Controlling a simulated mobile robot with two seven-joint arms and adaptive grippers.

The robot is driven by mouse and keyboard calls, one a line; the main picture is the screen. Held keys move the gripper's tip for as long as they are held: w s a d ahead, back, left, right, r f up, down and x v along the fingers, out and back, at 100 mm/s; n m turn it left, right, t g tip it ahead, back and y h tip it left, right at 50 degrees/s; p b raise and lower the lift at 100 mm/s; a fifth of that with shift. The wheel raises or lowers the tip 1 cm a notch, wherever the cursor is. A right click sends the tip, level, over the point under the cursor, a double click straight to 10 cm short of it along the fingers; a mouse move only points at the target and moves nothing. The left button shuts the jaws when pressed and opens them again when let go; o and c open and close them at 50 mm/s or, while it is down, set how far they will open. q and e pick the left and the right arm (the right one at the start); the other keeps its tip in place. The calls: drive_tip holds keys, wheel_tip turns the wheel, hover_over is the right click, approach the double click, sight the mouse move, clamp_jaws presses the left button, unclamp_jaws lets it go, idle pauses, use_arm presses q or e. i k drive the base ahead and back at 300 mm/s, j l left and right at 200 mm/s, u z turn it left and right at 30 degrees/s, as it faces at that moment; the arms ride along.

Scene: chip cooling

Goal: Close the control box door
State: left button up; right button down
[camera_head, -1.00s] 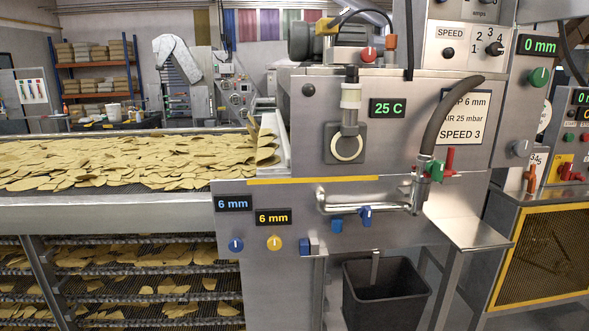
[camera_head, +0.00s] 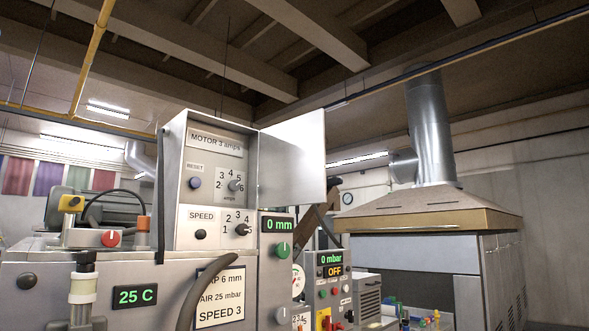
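The control box (camera_head: 172,188) stands on top of the machine, left of the middle of the head view. Its front panel shows a "MOTOR 3 amps" label, a reset button, an amps dial, a "SPEED" label and a speed dial. Its door (camera_head: 293,162) stands open, hinged on the box's right edge and swung out to the right. The door is a plain pale metal sheet. Neither of my grippers is in view.
A green "0 mm" display (camera_head: 277,225) and green knob (camera_head: 282,250) sit below the door. A "0 mbar" panel (camera_head: 332,264) stands further right. A hooded oven (camera_head: 430,215) is at the right. A red knob (camera_head: 110,238) is left of the box.

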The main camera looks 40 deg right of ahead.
sight(292, 160)
drive_tip(key=l+u, duration=0.1)
drive_tip(key=l, duration=0.7)
drive_tip(key=l+u, duration=0.15)
drive_tip(key=l, duration=0.65)
drive_tip(key=l+u, duration=0.1)
drive_tip(key=l, duration=0.65)
drive_tip(key=l+u, duration=0.15)
drive_tip(key=l, duration=0.65)
drive_tip(key=k+l+u, duration=0.1)
drive_tip(key=l, duration=0.7)
